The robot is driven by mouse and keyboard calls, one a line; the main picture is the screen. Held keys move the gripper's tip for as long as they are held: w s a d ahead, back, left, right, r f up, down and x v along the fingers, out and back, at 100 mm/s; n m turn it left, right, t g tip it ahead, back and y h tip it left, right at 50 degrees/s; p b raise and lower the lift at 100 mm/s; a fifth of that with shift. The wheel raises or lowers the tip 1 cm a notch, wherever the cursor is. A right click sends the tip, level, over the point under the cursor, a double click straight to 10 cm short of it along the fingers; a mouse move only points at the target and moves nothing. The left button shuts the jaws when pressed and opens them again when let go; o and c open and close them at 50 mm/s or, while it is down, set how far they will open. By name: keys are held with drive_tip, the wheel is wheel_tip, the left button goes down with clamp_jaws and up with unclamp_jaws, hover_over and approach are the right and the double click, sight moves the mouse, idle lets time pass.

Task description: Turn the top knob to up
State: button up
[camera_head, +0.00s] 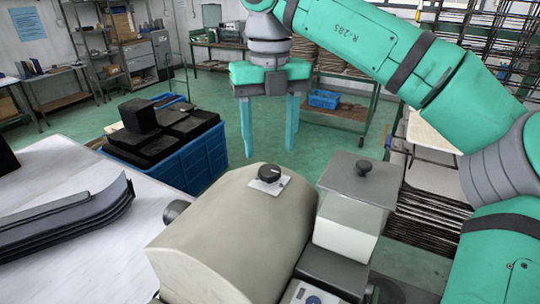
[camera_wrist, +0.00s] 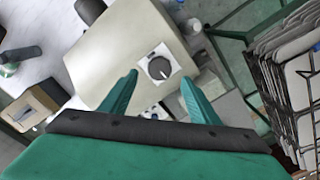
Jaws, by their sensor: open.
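The top knob (camera_head: 268,173) is a dark round dial on a small white plate on top of a beige rounded housing (camera_head: 225,235). In the wrist view the knob (camera_wrist: 158,68) has a pale pointer mark toward its lower right. My gripper (camera_head: 270,150) is open and empty, fingers pointing down, apart from the knob; in the head view it appears above and behind it. In the wrist view the fingertips (camera_wrist: 159,77) appear on either side of the knob.
A box with a grey lid and dark lid knob (camera_head: 364,167) stands right of the housing. A dark side knob (camera_head: 176,211) sticks out at its left. A blue crate of dark blocks (camera_head: 200,160) stands behind left. Dark curved panels (camera_head: 65,225) lie on the white table.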

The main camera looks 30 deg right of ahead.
sight(270, 170)
wheel_tip(270, 170, up, 5)
drive_tip(key=shift+r, duration=0.15)
idle(0.7)
